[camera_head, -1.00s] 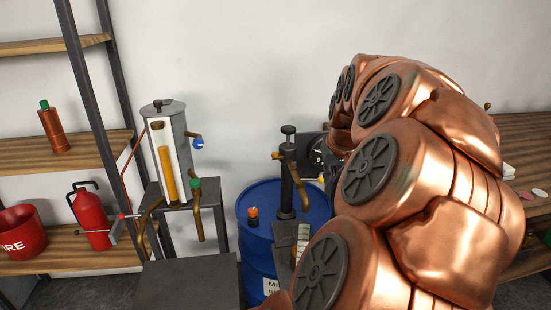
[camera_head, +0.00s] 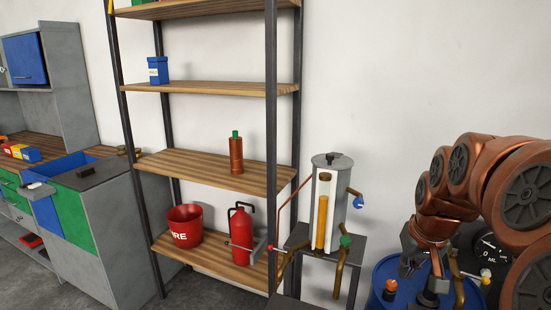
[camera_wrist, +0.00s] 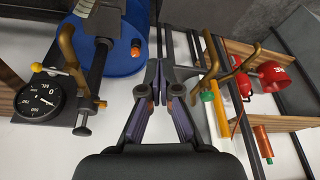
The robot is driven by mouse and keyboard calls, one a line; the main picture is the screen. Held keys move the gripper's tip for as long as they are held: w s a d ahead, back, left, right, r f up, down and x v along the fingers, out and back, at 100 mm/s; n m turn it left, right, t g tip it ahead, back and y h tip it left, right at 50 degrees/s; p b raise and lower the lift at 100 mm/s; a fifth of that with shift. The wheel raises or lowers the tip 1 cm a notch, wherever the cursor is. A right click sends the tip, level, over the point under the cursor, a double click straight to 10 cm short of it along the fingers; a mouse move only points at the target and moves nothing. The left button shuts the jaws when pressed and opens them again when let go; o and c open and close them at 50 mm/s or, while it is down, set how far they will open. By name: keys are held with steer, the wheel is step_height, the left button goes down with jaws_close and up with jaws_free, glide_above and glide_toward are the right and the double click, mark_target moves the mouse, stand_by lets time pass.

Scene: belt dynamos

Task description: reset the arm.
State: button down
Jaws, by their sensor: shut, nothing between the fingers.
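My copper arm (camera_head: 465,170) comes in from the right edge of the head view and is bent. My gripper (camera_head: 408,268) hangs at its end, just above or in front of the blue drum (camera_head: 383,278); the exact gap cannot be told. In the wrist view the gripper's fingertips (camera_wrist: 159,72) are together with nothing between them. The blue drum also shows in the wrist view (camera_wrist: 122,62), beyond the fingers.
A pump and a dial gauge (camera_wrist: 40,100) are close beside my gripper. A grey tank with a yellow column (camera_head: 339,205) stands left of the arm. The shelf (camera_head: 200,170) holds a red bucket (camera_head: 184,228), an extinguisher (camera_head: 243,227) and a copper bottle (camera_head: 236,155). A workbench stands far left.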

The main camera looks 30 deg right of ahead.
steer(key=w+a+n+g+y+p, duration=0.1)
steer(key=w+a+n+p, duration=0.1)
steer(key=a, duration=0.7)
steer(key=w+a+n+g+y+p, duration=0.1)
steer(key=w+a+n+p, duration=0.1)
steer(key=a, duration=0.7)
steer(key=s+a+n+g+p, duration=0.1)
steer(key=s+a+n+p, duration=0.1)
steer(key=s+a, duration=0.2)
steer(key=s+a+f+n+g+p, duration=0.1)
steer(key=s+a, duration=0.3)
steer(key=a, duration=0.5)
steer(key=shift+s+a+f+n+g+p, duration=0.2)
steer(key=shift+a+n+g+p, duration=0.05)
steer(key=shift+n+g+p, duration=0.15)
steer(key=c, duration=1.6)
jaws_free()
steer(key=shift+s+a, duration=0.1)
steer(key=shift+s, duration=0.15)
steer(key=o, duration=0.5)
steer(key=shift+f, duration=0.1)
steer(key=shift+a, duration=0.15)
